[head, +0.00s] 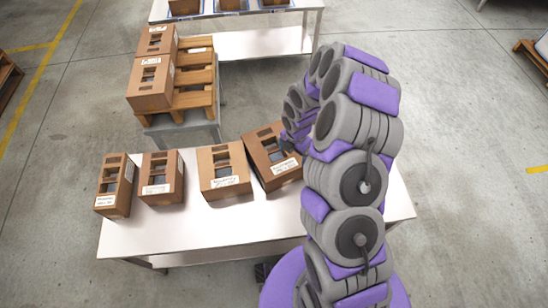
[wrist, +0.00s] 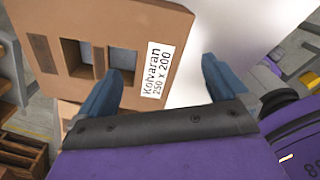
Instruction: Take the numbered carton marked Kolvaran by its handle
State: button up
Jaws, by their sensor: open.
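The Kolvaran carton (wrist: 60,18) is brown, with cut-out openings in its upper face and a white label reading "Kolvaran 250 x 200". In the head view it appears to be the rightmost carton (head: 262,146) on the near table, set at an angle; its label is too small to read there. My gripper (wrist: 161,68) is open and empty, with its left finger in front of the carton face and its right finger over the pale table top. In the head view my gripper (head: 291,143) is beside the carton's right side, partly hidden by my arm. I cannot tell whether they touch.
The near table (head: 230,225) also holds three other labelled cartons: left (head: 115,176), second (head: 158,186) and third (head: 220,180). A farther table (head: 262,43) holds more cartons. The table's front strip is clear.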

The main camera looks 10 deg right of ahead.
aim_at(293, 162)
notch_tip(293, 162, down, 9)
jog(key=shift+r+b, duration=0.15)
jog(key=shift+b, duration=0.75)
jog(key=shift+c, duration=0.5)
jog(key=shift+r, duration=0.1)
jog(key=c, duration=1.7)
